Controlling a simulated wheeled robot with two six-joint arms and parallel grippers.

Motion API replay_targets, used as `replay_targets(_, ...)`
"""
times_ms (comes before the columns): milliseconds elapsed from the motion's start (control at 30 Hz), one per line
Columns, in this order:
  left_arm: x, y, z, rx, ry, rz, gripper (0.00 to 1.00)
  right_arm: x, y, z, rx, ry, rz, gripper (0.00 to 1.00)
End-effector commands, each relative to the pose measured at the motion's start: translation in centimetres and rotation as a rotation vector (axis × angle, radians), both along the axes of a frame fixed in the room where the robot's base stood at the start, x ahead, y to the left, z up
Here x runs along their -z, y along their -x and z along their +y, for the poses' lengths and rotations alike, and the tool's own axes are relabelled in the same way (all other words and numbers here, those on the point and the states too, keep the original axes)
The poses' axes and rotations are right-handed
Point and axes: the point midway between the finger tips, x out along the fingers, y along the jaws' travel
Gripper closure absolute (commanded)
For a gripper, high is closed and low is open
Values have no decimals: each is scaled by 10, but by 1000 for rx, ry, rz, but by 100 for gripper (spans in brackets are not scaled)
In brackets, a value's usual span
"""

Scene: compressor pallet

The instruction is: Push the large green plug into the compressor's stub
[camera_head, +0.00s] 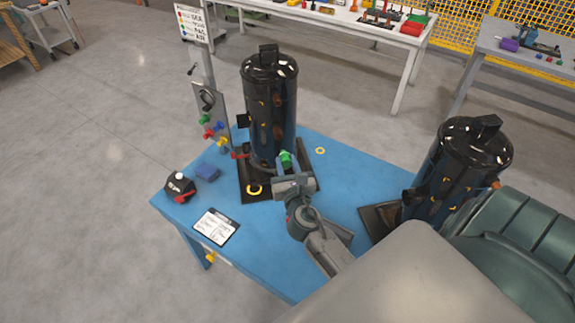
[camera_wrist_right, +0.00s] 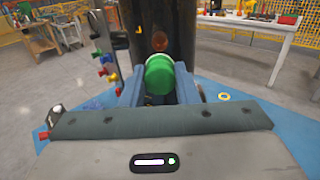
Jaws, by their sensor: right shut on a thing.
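The large green plug (camera_head: 286,158) is held at the lower front of the left black compressor (camera_head: 268,100). In the right wrist view the green plug (camera_wrist_right: 159,76) sits between the two blue-grey fingers of my right gripper (camera_wrist_right: 159,90), which is shut on it. The compressor body (camera_wrist_right: 147,25) rises right behind the plug. The plug hides the stub behind it, so I cannot tell whether it is touching or inside it. A copper-brown fitting (camera_wrist_right: 159,41) shows just above the plug. My left gripper is not in view.
A second black compressor (camera_head: 465,165) stands at the right of the blue table (camera_head: 330,175). A post panel with coloured plugs (camera_head: 212,115) stands at the left. A yellow ring (camera_head: 320,150), clipboard (camera_head: 215,226), blue block (camera_head: 207,171) and black-red device (camera_head: 179,187) lie on the table.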

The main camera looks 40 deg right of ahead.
Motion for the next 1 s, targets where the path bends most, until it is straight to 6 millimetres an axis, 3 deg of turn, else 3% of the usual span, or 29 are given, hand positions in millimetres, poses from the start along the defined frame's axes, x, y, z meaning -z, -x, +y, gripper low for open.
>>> replay_targets(500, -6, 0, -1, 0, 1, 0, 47, -1, -41, -17, 0, 0, -1, 100)
replay_targets(1000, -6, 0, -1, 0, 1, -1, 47, -1, -46, -19, 1, 0, -1, 100)
